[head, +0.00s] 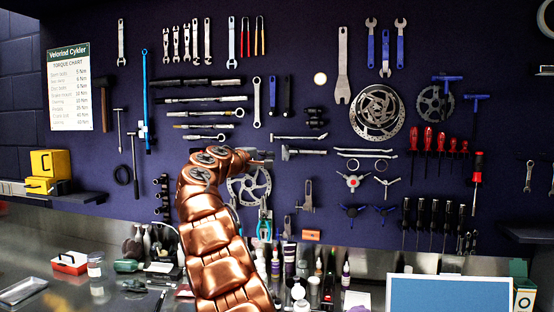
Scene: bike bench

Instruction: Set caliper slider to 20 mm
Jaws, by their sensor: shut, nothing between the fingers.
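My copper-coloured arm rises from the bottom centre, and my gripper (264,158) is at its end in front of the dark tool wall. The gripper is small and dark in this view; it is shut and holds nothing. Just right of it, a grey tool (305,152) with a short jaw at its left end and a thin horizontal bar hangs on the wall. It looks like the caliper, but I cannot be sure. A gap shows between it and the gripper. Its slider position and scale are too small to read.
A brake disc (249,185) hangs just below my gripper, partly behind my arm. A grey upright tool (307,196) hangs lower right. Bottles (346,276) crowd the bench below. A blue panel (448,294) stands at front right. The space before the wall is open.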

